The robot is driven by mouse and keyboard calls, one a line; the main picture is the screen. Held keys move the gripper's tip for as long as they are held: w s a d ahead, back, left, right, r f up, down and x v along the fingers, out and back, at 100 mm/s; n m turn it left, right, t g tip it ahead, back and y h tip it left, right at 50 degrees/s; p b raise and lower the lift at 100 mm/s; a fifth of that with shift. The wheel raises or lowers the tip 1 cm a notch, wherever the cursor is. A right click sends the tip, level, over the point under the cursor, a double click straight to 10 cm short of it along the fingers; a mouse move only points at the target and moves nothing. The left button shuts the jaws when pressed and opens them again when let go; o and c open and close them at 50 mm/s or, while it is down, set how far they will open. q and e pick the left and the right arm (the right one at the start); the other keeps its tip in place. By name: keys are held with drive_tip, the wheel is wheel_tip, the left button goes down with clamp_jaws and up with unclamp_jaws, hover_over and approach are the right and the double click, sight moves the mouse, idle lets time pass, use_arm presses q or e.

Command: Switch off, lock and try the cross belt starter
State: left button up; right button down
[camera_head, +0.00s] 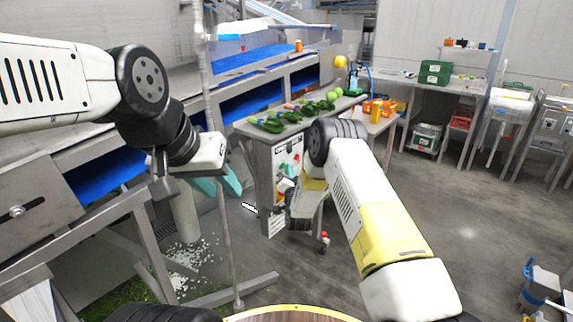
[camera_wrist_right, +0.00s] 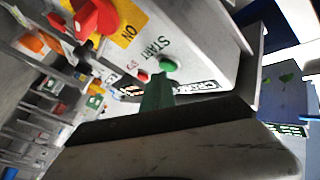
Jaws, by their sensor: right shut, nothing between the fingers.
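The cross belt starter panel (camera_head: 290,155) is on the end of the grey bench in the head view. In the right wrist view it shows a red rotary switch (camera_wrist_right: 97,17) on a yellow plate marked ON; I cannot tell which position it points to. A green START button (camera_wrist_right: 168,63), a small red button (camera_wrist_right: 143,75) and a label beginning "CROS" (camera_wrist_right: 197,86) sit beside it. My right gripper (camera_head: 286,184) is shut and empty at the panel; its green fingertip (camera_wrist_right: 157,88) is close to the green button, contact unclear. My left gripper (camera_head: 219,186) is open and empty, left of the panel. I cannot make out a padlock.
Green vegetables (camera_head: 285,117) lie on the bench top. A thin metal post (camera_head: 215,110) stands by my left gripper. Blue-lined conveyors (camera_head: 255,58) run behind. White scraps (camera_head: 190,262) lie on the floor at left.

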drive_tip(key=shift+w+a, duration=0.3)
drive_tip(key=shift+a, duration=0.1)
idle(0.9)
drive_tip(key=shift+s+d, duration=0.1)
drive_tip(key=shift+d, duration=0.05)
drive_tip(key=shift+s+d, duration=0.4)
drive_tip(key=shift+d, duration=0.15)
drive_tip(key=shift+s+d, duration=0.75)
drive_tip(key=shift+d, duration=0.3)
drive_tip(key=shift+s+d, duration=0.75)
drive_tip(key=shift+d, duration=0.25)
